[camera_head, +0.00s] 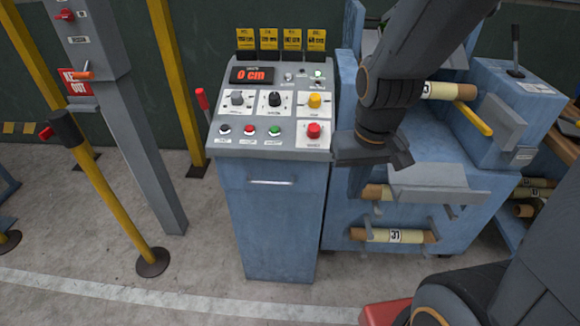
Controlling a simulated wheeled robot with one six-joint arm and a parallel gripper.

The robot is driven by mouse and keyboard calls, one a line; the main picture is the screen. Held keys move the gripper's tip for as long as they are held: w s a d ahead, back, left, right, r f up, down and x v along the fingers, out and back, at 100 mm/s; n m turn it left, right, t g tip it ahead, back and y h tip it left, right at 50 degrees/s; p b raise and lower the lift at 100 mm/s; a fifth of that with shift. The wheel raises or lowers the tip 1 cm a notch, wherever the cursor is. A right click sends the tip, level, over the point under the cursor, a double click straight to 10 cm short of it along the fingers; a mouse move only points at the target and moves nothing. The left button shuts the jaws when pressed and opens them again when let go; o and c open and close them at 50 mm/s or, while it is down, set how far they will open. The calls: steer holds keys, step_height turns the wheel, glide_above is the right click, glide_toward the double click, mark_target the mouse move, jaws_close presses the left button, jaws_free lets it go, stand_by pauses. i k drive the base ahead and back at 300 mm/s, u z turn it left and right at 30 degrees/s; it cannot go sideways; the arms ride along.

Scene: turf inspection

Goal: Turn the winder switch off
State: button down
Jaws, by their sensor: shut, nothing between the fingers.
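A blue control console (270,220) stands in the middle with a sloped grey panel on top. Its panel holds a grey knob (237,98) and a black knob (274,99), each on a white plate. A yellow button (314,100) and a red button (313,131) are at the right. Small black, red and green buttons (274,132) line the front. The labels are too small to read, so I cannot tell which control is the winder switch. My gripper (372,154) is shut and empty just right of the panel, apart from the knobs.
A red display (252,75) reads "0 cm". A blue machine (400,215) with cardboard rolls (392,236) stands close on the right. A grey post (145,150) and a yellow post (112,203) stand left. Bare floor (200,270) lies in front.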

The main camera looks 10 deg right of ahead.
mark_target(313, 132)
steer(key=k, duration=1.25)
steer(key=z, duration=0.9)
steer(key=i, duration=1.65)
steer(key=u, duration=0.7)
